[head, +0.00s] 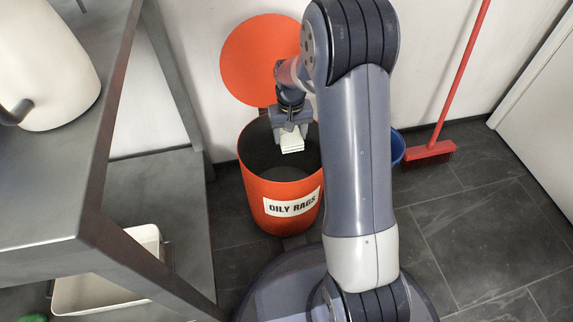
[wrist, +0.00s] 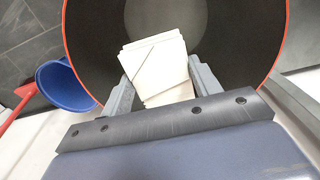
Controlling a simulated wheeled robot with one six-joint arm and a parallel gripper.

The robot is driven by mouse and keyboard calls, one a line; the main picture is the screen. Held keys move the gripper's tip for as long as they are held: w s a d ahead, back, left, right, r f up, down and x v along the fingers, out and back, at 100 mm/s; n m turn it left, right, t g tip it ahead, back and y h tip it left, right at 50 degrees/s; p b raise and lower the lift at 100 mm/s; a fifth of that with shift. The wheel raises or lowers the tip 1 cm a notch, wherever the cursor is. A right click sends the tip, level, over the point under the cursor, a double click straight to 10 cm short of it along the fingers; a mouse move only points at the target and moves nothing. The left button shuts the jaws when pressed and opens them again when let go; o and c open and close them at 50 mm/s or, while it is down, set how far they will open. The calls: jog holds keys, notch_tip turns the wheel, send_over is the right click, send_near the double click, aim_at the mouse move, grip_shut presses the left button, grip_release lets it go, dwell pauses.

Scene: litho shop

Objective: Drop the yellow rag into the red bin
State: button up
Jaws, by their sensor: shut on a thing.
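My gripper (head: 291,130) is shut on a folded, cream-white cloth (head: 292,146). The cloth looks pale rather than yellow, and no clearly yellow rag shows in either view. The red bin (head: 257,190) is orange-red, with a dark inside and a white label reading "OILY RAGS". Its round lid (head: 255,50) stands open against the wall. My gripper and the cloth are over the bin's open mouth. In the wrist view the cloth (wrist: 155,65) sits between the two grey fingers, with the bin's rim (wrist: 284,35) around it. The bin's floor looks empty where it shows.
A grey metal shelf unit (head: 120,120) stands close on the left, with a cream container (head: 50,60) on top and a white tray (head: 100,285) lower down. A blue bucket (head: 397,147) and a red broom (head: 430,151) are right of the bin.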

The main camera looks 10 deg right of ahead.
jog(key=o, duration=1)
notch_tip(320, 180, up, 11)
jog(key=p, duration=0.4)
jog(key=shift+p, duration=0.3)
jog(key=shift+f, duration=0.15)
notch_tip(320, 180, down, 11)
jog(key=b, duration=0.5)
jog(key=shift+f, duration=0.2)
notch_tip(320, 180, up, 3)
jog(key=p, duration=0.2)
jog(key=shift+r+p, duration=0.2)
jog(key=shift+p, duration=0.15)
jog(key=shift+r+p, duration=1.05)
jog(key=shift+r, duration=0.25)
jog(key=shift+f, duration=0.1)
